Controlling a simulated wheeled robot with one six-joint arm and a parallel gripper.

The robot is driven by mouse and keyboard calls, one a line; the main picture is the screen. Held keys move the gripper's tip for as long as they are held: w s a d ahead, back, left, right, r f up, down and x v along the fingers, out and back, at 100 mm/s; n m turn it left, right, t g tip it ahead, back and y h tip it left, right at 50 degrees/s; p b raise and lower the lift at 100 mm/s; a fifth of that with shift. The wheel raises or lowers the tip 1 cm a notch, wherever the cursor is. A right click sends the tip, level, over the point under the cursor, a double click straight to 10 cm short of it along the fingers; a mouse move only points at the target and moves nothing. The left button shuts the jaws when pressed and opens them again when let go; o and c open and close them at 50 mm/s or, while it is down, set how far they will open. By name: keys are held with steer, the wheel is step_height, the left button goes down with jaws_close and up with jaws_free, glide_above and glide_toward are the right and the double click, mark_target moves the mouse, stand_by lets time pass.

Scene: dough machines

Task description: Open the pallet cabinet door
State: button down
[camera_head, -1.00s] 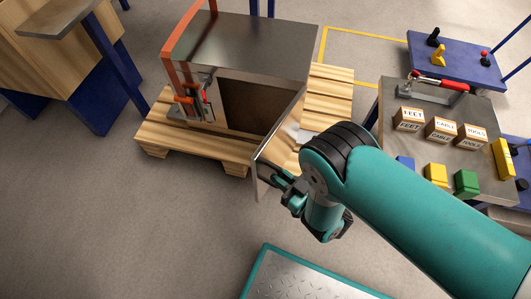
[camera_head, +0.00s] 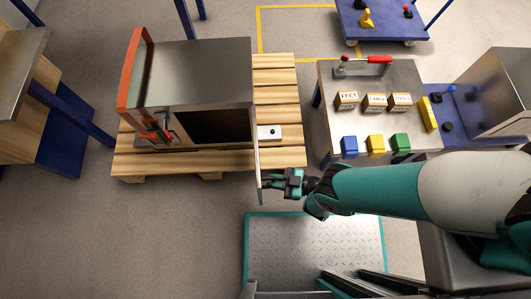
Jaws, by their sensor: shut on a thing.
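The pallet cabinet (camera_head: 200,75) is a grey metal box with an orange left edge, standing on a wooden pallet (camera_head: 275,95). Its door (camera_head: 259,170) stands open, hinged at the right front corner. It juts toward the bottom of the picture, roughly square to the cabinet front and seen almost edge-on. The dark inside (camera_head: 213,126) shows. My gripper (camera_head: 270,181) is at the outer, right face of the door near its free end, shut on the door handle. The handle itself is mostly hidden by the fingers.
A work table (camera_head: 335,110) with labelled boxes, coloured blocks and a red-handled clamp (camera_head: 375,61) stands right of the pallet. Red and grey fittings (camera_head: 158,130) sit at the cabinet's left front. Floor left of the door (camera_head: 200,230) is clear.

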steer(key=shift+w+a+r, duration=0.15)
steer(key=shift+w+r, duration=0.1)
steer(key=shift+r, duration=0.15)
steer(key=c, duration=1.1)
jaws_free()
steer(key=shift+c, duration=0.2)
steer(key=shift+s+f, duration=0.1)
steer(key=shift+d+p, duration=0.2)
steer(key=shift+p, duration=0.1)
step_height(320, 180, up, 20)
steer(key=p, duration=2)
